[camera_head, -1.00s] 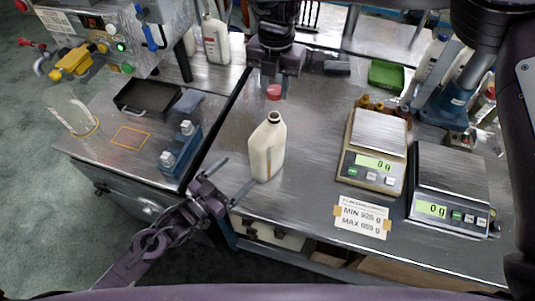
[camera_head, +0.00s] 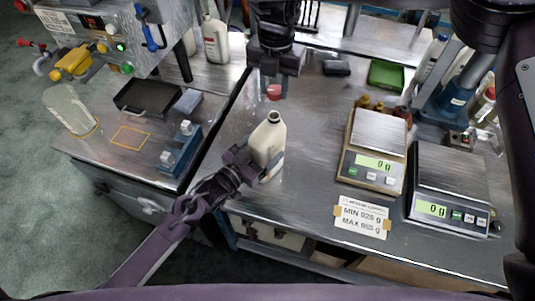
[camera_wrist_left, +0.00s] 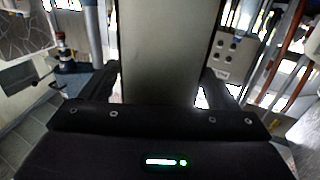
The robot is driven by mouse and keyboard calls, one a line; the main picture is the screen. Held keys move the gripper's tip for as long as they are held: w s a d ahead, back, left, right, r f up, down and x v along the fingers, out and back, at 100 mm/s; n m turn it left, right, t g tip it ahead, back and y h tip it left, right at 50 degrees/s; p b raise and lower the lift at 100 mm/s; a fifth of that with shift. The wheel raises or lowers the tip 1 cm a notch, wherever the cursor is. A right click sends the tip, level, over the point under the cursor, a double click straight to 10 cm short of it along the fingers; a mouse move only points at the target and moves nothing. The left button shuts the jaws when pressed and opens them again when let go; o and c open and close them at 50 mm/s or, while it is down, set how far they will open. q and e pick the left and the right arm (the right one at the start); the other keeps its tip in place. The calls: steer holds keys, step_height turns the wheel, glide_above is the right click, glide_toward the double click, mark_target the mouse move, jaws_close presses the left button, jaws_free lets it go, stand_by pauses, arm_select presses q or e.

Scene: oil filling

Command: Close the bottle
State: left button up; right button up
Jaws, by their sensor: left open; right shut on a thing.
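The open white bottle (camera_head: 267,138) stands upright on the steel table, its dark mouth uncovered. My left gripper (camera_head: 264,165) is open, with its fingers on either side of the bottle's lower body. In the left wrist view the bottle (camera_wrist_left: 165,50) fills the space between the fingers; I cannot tell whether they touch it. My right gripper (camera_head: 274,88) points down behind the bottle, shut on the red cap (camera_head: 274,92), which it holds beyond and a little above the bottle's mouth in the picture.
Two scales (camera_head: 372,150) (camera_head: 449,186) stand to the right, both reading 0 g. A paper label (camera_head: 361,215) lies at the front edge. A blue fixture (camera_head: 180,150) and black tray (camera_head: 146,96) sit on the left bench. A green box (camera_head: 386,75) is at the back.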

arm_select(q)
steer(key=c, duration=1.4)
steer(key=shift+c, duration=0.2)
arm_select(e)
steer(key=shift+f, duration=2.5)
steer(key=shift+f, duration=0.1)
steer(key=shift+f, duration=0.8)
steer(key=shift+f, duration=0.55)
